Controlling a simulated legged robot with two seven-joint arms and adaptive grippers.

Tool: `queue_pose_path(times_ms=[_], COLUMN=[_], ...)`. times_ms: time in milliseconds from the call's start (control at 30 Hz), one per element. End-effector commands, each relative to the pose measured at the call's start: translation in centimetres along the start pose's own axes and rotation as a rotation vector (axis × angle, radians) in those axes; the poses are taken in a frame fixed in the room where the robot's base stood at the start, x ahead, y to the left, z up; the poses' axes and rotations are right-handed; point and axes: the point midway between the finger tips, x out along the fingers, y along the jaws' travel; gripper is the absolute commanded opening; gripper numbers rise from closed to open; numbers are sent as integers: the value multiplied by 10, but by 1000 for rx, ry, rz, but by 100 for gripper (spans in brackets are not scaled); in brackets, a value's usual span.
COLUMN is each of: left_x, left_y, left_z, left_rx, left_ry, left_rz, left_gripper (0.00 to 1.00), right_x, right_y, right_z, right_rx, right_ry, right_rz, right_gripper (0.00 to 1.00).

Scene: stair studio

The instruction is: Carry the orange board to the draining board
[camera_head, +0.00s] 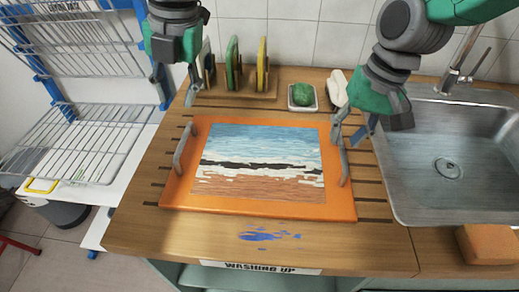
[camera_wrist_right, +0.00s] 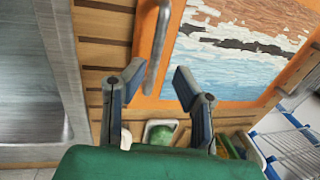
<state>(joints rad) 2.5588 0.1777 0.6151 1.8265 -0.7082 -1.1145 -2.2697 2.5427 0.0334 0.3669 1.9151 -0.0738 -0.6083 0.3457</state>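The orange board (camera_head: 260,204) is a flat tray with a beach picture and a grey handle on its left and right sides. It lies flat on the grooved wooden draining board (camera_head: 155,195) left of the sink. My left gripper (camera_head: 177,98) is open and empty, above the counter behind the board's left handle (camera_head: 184,148). My right gripper (camera_head: 350,140) is open beside the right handle (camera_head: 342,160). In the right wrist view that handle (camera_wrist_right: 153,50) shows just beyond and between the open fingertips (camera_wrist_right: 157,82); I see no grip on it.
The metal sink (camera_head: 450,160) is on the right, with a sponge-like brown block (camera_head: 487,243) at its front. Plates in a holder (camera_head: 240,88) and a green item in a white dish (camera_head: 302,96) stand behind the board. A wire drying rack (camera_head: 75,145) is at left.

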Motion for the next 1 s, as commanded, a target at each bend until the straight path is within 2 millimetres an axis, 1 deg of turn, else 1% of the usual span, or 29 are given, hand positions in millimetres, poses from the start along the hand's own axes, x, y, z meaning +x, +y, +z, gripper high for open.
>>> queue_pose_path(times_ms=[33, 200, 300, 400, 567, 1000], left_x=[0, 0, 1, 1, 1, 1], left_y=[0, 0, 0, 0, 0, 0], left_z=[0, 0, 0, 1, 0, 0], left_rx=[0, 0, 0, 0, 0, 0], left_ry=[0, 0, 0, 0, 0, 0], left_rz=[0, 0, 0, 0, 0, 0], left_gripper=[26, 26, 26, 26, 26, 26], right_x=[-14, -48, -63, -72, -78, -77], right_y=[0, -1, -1, -1, 0, 0], right_z=[-1, -2, -2, -2, -1, -1], right_rx=[0, -1, 0, 0, 0, 0], right_ry=[6, 5, 3, 1, -1, -1], right_rz=[-1, -1, 0, 0, 0, 1], right_gripper=[26, 26, 26, 26, 26, 26])
